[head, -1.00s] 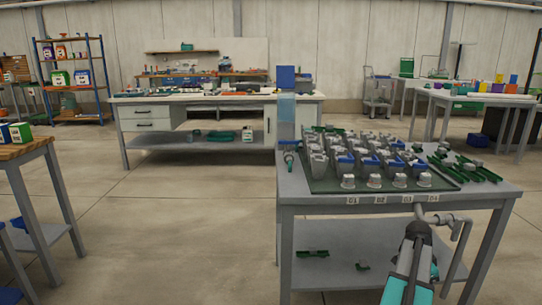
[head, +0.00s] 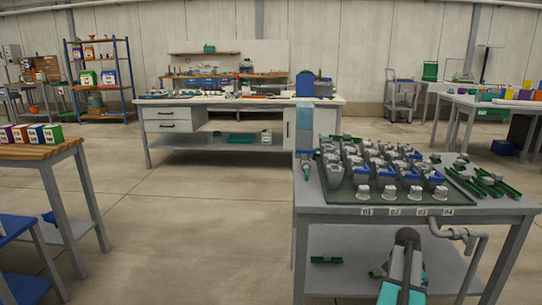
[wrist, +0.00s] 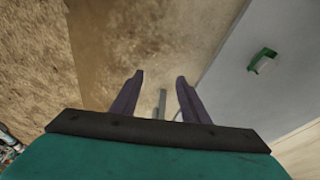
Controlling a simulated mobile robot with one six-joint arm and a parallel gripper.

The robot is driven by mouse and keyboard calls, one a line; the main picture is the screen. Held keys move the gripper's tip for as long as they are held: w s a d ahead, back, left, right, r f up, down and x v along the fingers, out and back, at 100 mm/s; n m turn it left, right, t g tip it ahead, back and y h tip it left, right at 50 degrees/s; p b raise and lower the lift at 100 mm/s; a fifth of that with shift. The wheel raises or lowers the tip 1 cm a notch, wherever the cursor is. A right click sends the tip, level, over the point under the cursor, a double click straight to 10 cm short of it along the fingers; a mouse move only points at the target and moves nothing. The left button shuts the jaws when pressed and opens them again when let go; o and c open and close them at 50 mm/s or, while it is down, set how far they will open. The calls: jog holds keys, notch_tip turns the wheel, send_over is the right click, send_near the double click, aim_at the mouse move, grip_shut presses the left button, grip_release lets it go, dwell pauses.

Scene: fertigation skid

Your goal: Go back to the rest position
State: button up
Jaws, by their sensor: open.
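My gripper (wrist: 157,95) shows in the wrist view with its two dark fingers apart and nothing between them. It points down past the edge of a grey surface, towards the brown floor. In the head view my arm reaches up from the bottom edge in front of the grey skid table (head: 312,208), and the fingers cannot be made out there. The arm's end is below the table's top, in front of the lower shelf.
A grey pipe with a tap (head: 463,234) sticks out at the table's front, close to my arm. Grey fittings stand on a green tray (head: 345,196). A green part (head: 326,260) lies on the lower shelf. A wooden-topped table (head: 40,151) stands left; the floor (head: 190,220) between is clear.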

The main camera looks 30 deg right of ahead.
jog(key=w+a+f+n+y+p, duration=0.1)
jog(key=w+a+f+n+p, duration=0.25)
jog(key=a, duration=0.75)
jog(key=w+a+n+g+p, duration=0.15)
jog(key=w+a+p, duration=0.45)
jog(key=a, duration=0.6)
jog(key=w+a+f+n+y+p, duration=0.1)
jog(key=w+a+n+p, duration=0.4)
jog(key=a, duration=0.6)
jog(key=s+a+n+g+p, duration=0.1)
jog(key=s+a+n+p, duration=0.5)
jog(key=s+a, duration=0.3)
jog(key=s+a+n+g+p, duration=0.1)
jog(key=s+a+n+p, duration=0.5)
jog(key=a, duration=1.2)
jog(key=shift+s+f+n+y+p, duration=0.3)
jog(key=shift+s+p, duration=0.45)
jog(key=shift+s, duration=1.45)
jog(key=shift+r, duration=0.1)
jog(key=shift+d, duration=0.15)
